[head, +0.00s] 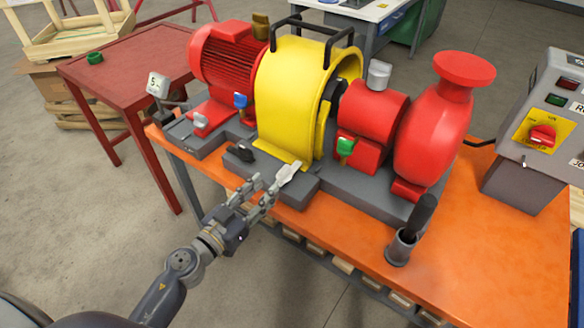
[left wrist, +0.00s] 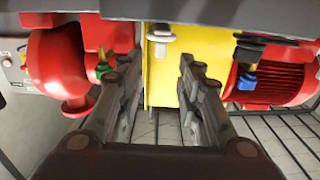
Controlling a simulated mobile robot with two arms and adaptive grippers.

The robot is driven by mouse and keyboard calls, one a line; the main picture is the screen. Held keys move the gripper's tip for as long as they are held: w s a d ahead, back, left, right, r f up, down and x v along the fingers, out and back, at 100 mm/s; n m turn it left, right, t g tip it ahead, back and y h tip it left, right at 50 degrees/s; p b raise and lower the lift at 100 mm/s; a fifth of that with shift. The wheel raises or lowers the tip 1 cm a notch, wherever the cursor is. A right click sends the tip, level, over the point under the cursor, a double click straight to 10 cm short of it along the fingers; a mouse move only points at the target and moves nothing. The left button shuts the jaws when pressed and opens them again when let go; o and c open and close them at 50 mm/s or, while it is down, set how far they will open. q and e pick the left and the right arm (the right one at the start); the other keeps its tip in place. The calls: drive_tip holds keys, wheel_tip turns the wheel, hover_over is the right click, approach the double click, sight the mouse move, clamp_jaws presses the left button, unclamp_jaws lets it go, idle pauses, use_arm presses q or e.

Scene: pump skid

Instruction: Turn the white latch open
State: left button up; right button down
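The white latch (head: 289,173) sits on the front of the grey skid base, below the yellow guard. In the left wrist view, which looks upside down, the white latch (left wrist: 161,33) shows ahead between the fingers, against the yellow guard. My left gripper (head: 267,186) is open and empty, its fingertips close to the latch. In the left wrist view its two fingers (left wrist: 158,75) stand apart with a clear gap. I cannot tell whether a finger touches the latch. My right gripper is not in view.
A black latch (head: 241,152) is left of the white one. Blue (head: 240,101), green (head: 345,148) and another white handle (head: 200,120) are nearby. The yellow guard (head: 290,90) rises behind. A dark-handled tool in a cup (head: 401,248) stands on the orange bench (head: 480,260) at right.

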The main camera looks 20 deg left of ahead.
sight(279, 175)
use_arm(q)
drive_tip(key=x, duration=0.9)
clamp_jaws()
drive_tip(key=shift+f, duration=0.1)
